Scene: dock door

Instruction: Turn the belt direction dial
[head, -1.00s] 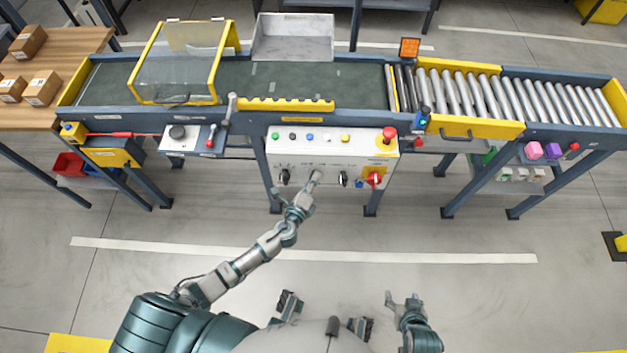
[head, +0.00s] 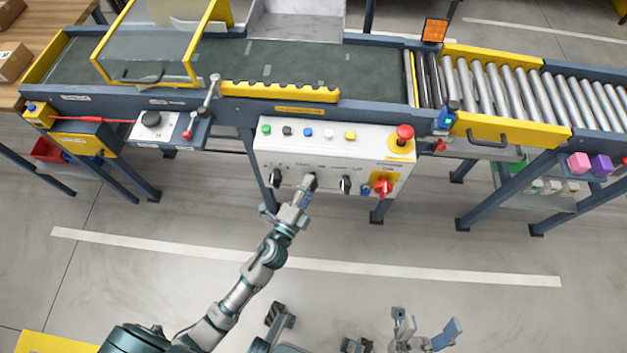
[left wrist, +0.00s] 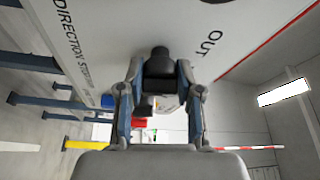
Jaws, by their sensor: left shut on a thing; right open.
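The white control panel (head: 340,148) hangs on the front of the conveyor. Its lower row has a black dial (head: 276,177) at left, a black dial (head: 313,179) in the middle, and another black dial (head: 345,184) right of it. My left gripper (head: 307,184) reaches up to the middle dial and partly covers it. In the left wrist view, its fingers (left wrist: 160,82) are closed on both sides of this black dial (left wrist: 160,62). "DIRECTION" and "OUT" are printed nearby; the dial's pointer is not clear. My right gripper (head: 425,332) is open and empty, low and away from the panel.
A red rotary switch (head: 383,186) and a red mushroom button (head: 405,133) are at the panel's right. Small coloured buttons line its top. A lever (head: 213,92) stands left of the panel. The floor in front is clear.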

